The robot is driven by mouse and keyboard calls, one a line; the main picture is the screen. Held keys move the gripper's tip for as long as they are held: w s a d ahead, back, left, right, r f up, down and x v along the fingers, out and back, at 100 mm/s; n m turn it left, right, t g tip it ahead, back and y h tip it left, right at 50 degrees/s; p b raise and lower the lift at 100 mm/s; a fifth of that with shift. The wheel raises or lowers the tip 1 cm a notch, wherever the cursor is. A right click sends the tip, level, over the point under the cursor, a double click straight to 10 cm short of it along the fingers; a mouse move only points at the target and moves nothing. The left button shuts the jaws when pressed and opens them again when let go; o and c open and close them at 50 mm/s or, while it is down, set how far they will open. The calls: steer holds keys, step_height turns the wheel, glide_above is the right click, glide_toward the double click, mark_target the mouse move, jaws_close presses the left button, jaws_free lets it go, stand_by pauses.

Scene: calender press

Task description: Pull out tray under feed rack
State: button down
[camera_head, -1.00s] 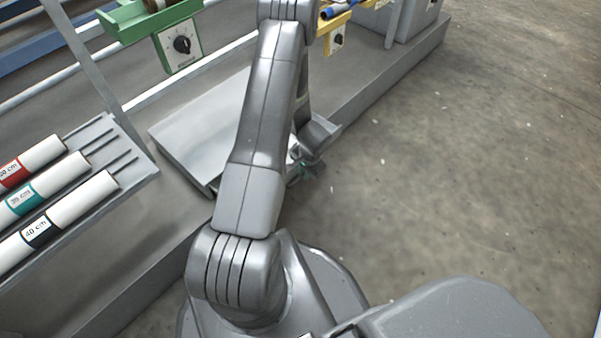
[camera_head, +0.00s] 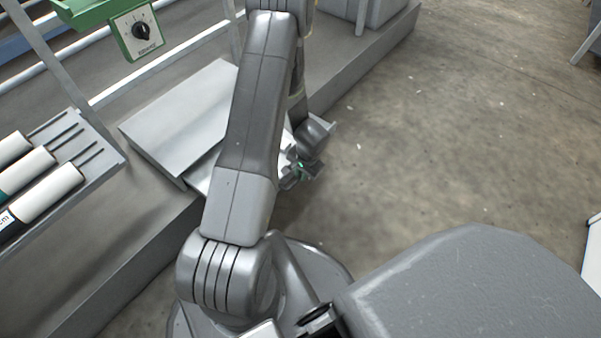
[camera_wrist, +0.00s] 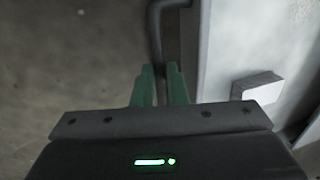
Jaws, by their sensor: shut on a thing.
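The tray (camera_head: 206,170) is a light grey, flat piece showing beneath a sloping grey housing (camera_head: 180,115) in the head view. It sticks out past the housing's front edge on the floor side. My arm covers most of it. In the wrist view its pale panel (camera_wrist: 235,45) fills the right side, with a bent dark grey handle (camera_wrist: 156,30) beside it. My gripper (camera_wrist: 160,82) has its green fingers shut on the handle. In the head view my gripper (camera_head: 300,170) is small and partly hidden by its own wrist.
A sloping rack with white rolls (camera_head: 50,190) stands at the left. A green bracket with a dial (camera_head: 138,32) is above the housing. A low grey plinth (camera_head: 345,70) runs along the machine. The concrete floor (camera_head: 440,130) to the right is open.

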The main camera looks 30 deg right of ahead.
steer(key=c, duration=1.5)
jaws_free()
steer(key=shift+o, duration=0.2)
steer(key=shift+r, duration=0.1)
step_height(320, 180, up, 13)
steer(key=s+d+p, duration=0.1)
steer(key=s+p, duration=0.1)
steer(key=p, duration=0.3)
steer(key=shift+s+r, duration=0.2)
steer(key=shift+f, duration=0.15)
steer(key=f+b, duration=0.1)
steer(key=f, duration=0.3)
steer(key=w+f+b, duration=0.1)
steer(key=f+b, duration=0.1)
steer(key=f, duration=0.3)
steer(key=w+a+f+b, duration=0.1)
steer(key=f+b, duration=0.1)
steer(key=f, duration=0.2)
steer(key=shift+w+f, duration=0.25)
steer(key=shift+f, duration=0.05)
steer(key=shift+w+a+r, duration=0.1)
steer(key=shift+w+r, duration=0.05)
steer(key=shift+w, duration=0.15)
